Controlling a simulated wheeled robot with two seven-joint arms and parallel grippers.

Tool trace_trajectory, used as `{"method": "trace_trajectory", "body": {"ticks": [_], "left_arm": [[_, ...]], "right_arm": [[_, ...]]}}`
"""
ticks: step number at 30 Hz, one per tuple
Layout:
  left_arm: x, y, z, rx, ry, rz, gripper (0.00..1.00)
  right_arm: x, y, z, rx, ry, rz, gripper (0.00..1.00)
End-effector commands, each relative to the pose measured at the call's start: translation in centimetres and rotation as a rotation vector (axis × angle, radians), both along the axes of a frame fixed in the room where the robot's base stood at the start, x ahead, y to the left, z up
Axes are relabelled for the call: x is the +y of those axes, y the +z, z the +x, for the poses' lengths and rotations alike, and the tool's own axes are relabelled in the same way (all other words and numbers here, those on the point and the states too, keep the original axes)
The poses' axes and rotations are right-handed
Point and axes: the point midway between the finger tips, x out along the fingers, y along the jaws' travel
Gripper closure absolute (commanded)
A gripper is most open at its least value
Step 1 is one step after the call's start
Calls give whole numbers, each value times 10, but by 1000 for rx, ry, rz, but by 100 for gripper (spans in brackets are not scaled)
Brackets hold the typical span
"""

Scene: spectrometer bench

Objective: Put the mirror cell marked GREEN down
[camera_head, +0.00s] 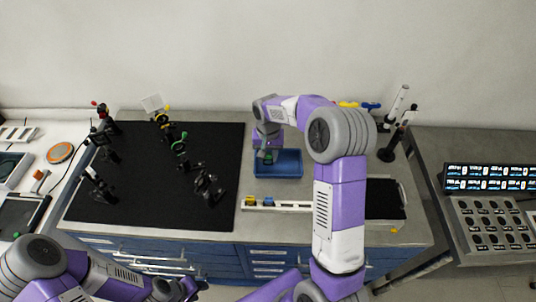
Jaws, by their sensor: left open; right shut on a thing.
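My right gripper (268,150) points down over the blue tray (290,170) near the middle of the bench. It is shut on a small dark part with a green mark, the GREEN mirror cell (267,159). The cell is at the tray's left part; I cannot tell whether it touches the tray floor. The gripper hides much of the cell. My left gripper (193,288) is low at the bottom of the view, in front of the bench, open and apart from the objects.
A black board (215,145) on the left carries several dark optic mounts, including one with a green top (180,146). A white rail (287,208) with yellow and blue pieces lies in front of the tray. Dark posts (390,150) stand at the back right.

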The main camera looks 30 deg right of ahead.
Motion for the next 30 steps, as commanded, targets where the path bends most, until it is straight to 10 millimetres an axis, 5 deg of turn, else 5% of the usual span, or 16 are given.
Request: {"method": "trace_trajectory", "body": {"ticks": [10,11,16,25,30], "left_arm": [[0,-3,0,0,0,0,57],[0,-3,0,0,0,0,57],[0,-2,0,0,0,0,57],[0,-1,0,0,0,0,57],[0,2,0,0,0,0,57]], "right_arm": [[0,-4,0,0,0,0,94],[0,-4,0,0,0,0,63],[0,-3,0,0,0,0,39],[0,-1,0,0,0,0,39],[0,19,1,-5,0,-1,39]]}}
